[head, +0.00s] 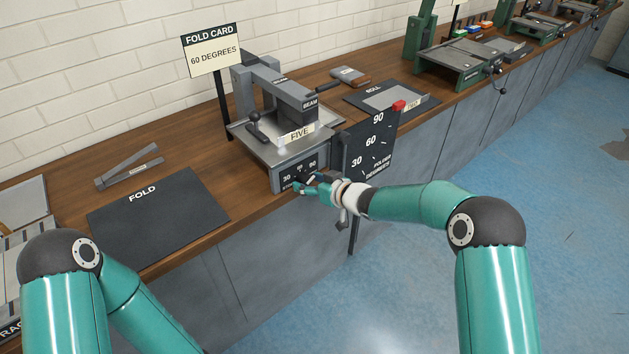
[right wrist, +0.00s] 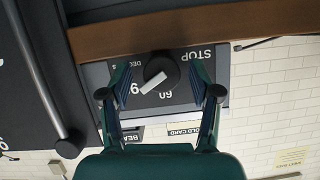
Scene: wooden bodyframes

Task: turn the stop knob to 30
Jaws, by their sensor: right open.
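The stop knob (right wrist: 160,76) is a dark round knob with a white pointer bar, on a dark panel (right wrist: 183,60) marked STOP. In the right wrist view its pointer slants to the lower left, between the 60 and a partly hidden mark that looks like 9. My right gripper (right wrist: 162,88) is open, with one finger on each side of the knob; I cannot tell whether they touch it. In the head view my right gripper (head: 306,188) is at the front panel (head: 284,178) of the folder (head: 275,140) and largely hides the knob. My left gripper is out of view.
A dark degree plate (head: 368,148) marked 30, 60, 90 stands right of the panel, near my right wrist. A FOLD CARD sign (head: 212,52) reads 60 DEGREES. A black FOLD mat (head: 158,215) lies left, bare.

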